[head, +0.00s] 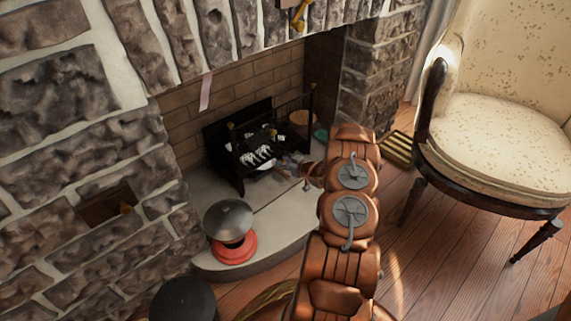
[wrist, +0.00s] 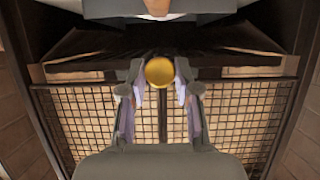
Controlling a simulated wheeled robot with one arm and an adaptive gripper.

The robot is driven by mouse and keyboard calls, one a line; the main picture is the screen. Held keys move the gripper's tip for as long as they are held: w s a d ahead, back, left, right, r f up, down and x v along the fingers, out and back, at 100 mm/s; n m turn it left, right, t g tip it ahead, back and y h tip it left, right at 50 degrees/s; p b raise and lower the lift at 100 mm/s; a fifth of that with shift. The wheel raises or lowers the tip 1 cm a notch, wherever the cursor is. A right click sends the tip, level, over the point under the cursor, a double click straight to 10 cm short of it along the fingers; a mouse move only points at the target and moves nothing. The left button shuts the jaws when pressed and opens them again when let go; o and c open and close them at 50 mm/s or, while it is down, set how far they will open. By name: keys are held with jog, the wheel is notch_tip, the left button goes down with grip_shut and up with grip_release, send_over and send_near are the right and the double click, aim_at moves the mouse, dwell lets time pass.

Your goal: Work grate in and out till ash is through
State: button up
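The black fireplace grate (head: 238,172) stands on the pale hearth inside the brick fireplace, with dark and white-streaked pieces in it. My gripper (head: 284,163) reaches in at the grate's front right, small and partly hidden by my copper arm. In the wrist view, a round yellow knob (wrist: 160,71) sits between the two fingertips of my gripper (wrist: 160,78), which close in on both its sides. A dark wire mesh (wrist: 85,120) spans behind the fingers. What the knob joins to is hidden, and I cannot make out any ash.
A red-based stand with a grey domed top (head: 229,222) is on the hearth's front left. A cream armchair (head: 510,130) stands at right, near a slatted yellow piece (head: 398,150). Stone walls (head: 75,160) flank the opening. Wooden floor (head: 440,260) is clear at front right.

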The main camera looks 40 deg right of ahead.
jog(key=o, duration=0.4)
jog(key=v, duration=1.2)
